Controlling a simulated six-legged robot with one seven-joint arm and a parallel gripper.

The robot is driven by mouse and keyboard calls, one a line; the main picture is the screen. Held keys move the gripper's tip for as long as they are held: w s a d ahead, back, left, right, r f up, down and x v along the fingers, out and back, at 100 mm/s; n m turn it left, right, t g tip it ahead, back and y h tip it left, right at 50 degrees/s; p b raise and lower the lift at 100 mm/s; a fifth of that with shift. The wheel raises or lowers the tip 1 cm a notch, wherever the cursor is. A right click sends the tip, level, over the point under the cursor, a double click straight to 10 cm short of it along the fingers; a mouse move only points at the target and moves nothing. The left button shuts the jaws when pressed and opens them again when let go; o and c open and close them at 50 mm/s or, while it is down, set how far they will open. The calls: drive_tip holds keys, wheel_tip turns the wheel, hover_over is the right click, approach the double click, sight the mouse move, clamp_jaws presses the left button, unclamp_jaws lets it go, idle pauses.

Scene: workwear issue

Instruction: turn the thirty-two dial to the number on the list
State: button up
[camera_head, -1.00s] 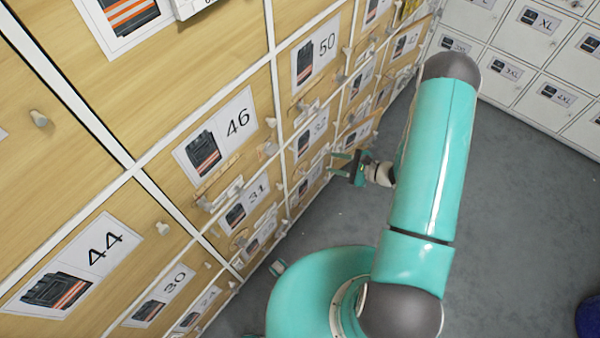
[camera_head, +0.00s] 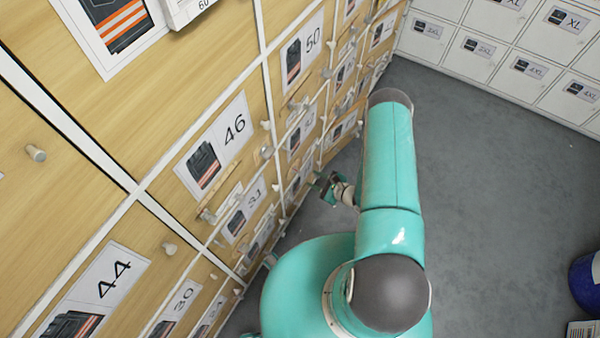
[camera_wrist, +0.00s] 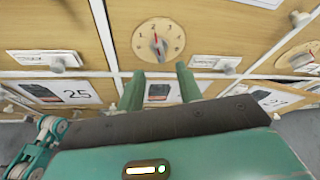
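In the wrist view a round pale dial (camera_wrist: 158,43) with numbers around its rim and a red pointer sits on a wooden front, straight ahead of my gripper. The pointer is roughly upright; the exact number is too small to tell. My gripper (camera_wrist: 159,72) is open, its two green fingers apart, below the dial and not visibly touching it. A picture card (camera_wrist: 158,92) shows between the fingers; its number is hidden, so I cannot tell whether this is the thirty-two dial. In the head view my gripper (camera_head: 332,188) is close to the wooden cabinet (camera_head: 60,190). No readable list shows.
Cards 25 (camera_wrist: 62,92), 46 (camera_head: 215,145) and 50 (camera_head: 302,52) mark other compartments. Small knobs (camera_wrist: 57,66) stick out around. Another dial (camera_wrist: 302,57) is at the right.

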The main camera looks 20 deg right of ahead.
sight(300, 172)
drive_tip(key=x, duration=0.7)
drive_tip(key=shift+w+a+f, duration=0.1)
drive_tip(key=shift+w+a, duration=0.1)
drive_tip(key=shift+w, duration=0.05)
clamp_jaws()
